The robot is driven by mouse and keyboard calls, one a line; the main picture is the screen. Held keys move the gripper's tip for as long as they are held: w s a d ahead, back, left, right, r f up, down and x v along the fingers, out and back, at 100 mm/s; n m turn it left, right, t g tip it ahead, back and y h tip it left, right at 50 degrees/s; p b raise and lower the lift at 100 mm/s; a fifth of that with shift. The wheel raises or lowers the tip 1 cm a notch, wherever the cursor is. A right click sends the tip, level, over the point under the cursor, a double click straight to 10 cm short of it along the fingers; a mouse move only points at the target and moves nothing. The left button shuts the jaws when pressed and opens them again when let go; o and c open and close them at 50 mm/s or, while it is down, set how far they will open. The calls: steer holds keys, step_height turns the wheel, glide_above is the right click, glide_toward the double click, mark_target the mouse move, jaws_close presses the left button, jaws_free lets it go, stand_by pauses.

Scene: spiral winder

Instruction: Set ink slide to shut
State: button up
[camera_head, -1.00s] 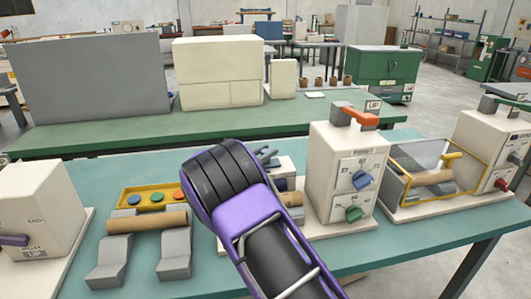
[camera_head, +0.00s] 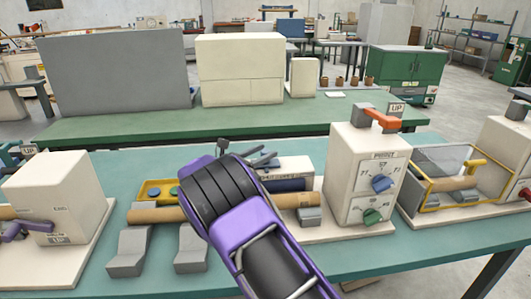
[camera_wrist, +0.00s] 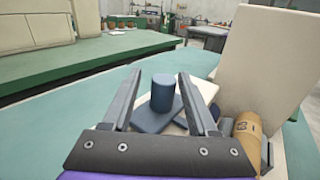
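In the wrist view a dark blue round knob (camera_wrist: 163,88) stands upright on a flat blue-grey plate (camera_wrist: 157,113), which I take for the ink slide. My gripper (camera_wrist: 160,76) is open, with one finger on each side of the knob in the picture. I see no clear contact, and cannot tell the depth between them. In the head view my gripper (camera_head: 243,152) is over the middle of the teal bench, beside a white labelled unit (camera_head: 293,169) with a dark blue part. The knob is hidden there by my arm, and the label is too small to read.
A white control box (camera_head: 362,170) with blue and green knobs and an orange lever stands to the right. A yellow-framed bin (camera_head: 428,207) is beyond it. A brown roll (camera_head: 297,201) lies close by; the wrist view shows a roll (camera_wrist: 247,135) at right. Another white box (camera_head: 52,195) stands left.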

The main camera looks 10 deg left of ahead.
steer(key=shift+o, duration=0.2)
steer(key=shift+d, duration=0.15)
steer(key=v, duration=1.7)
steer(key=shift+s+p, duration=0.2)
steer(key=shift+p, duration=0.2)
